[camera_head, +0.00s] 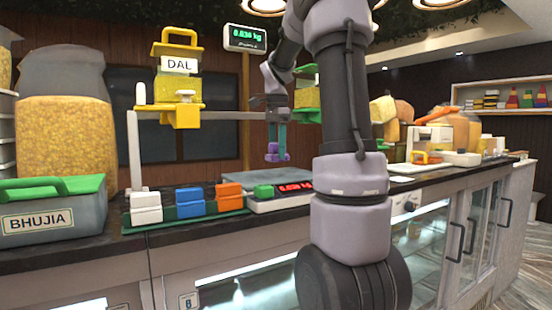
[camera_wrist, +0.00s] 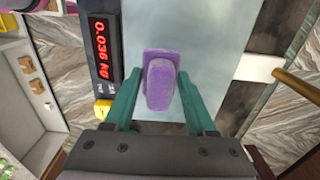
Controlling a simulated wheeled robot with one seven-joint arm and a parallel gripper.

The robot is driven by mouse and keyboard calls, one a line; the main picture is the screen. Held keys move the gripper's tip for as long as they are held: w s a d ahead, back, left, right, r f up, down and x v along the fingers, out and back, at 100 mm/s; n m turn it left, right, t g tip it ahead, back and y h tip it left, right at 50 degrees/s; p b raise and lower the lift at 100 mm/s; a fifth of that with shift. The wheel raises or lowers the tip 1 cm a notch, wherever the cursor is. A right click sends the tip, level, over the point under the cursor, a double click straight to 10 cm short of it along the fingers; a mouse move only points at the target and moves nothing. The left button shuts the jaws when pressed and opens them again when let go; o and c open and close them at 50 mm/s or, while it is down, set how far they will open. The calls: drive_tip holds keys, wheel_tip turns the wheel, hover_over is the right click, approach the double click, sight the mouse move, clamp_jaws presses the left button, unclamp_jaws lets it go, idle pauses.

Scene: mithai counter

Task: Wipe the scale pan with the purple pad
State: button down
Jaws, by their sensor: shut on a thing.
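The purple pad (camera_wrist: 160,82) is between the green fingers of my gripper (camera_wrist: 158,95) in the wrist view. In the head view the pad (camera_head: 277,153) hangs below my gripper (camera_head: 278,140), which is shut on it. The scale pan (camera_wrist: 213,25) is a pale blue-grey plate under the pad in the wrist view; the pad hides part of it. In the head view the pan (camera_head: 250,184) lies lower, and the pad appears above it. The scale's red display (camera_wrist: 101,50) reads about 0.036 kg.
A green tray (camera_head: 212,216) with white, blue and orange blocks stands left of the scale. A grey BHUJIA bin (camera_head: 50,222) and a yellow DAL container (camera_head: 178,84) on a raised stand are further left. A post display (camera_head: 245,38) rises behind.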

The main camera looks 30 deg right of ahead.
drive_tip(key=shift+r, duration=1.5)
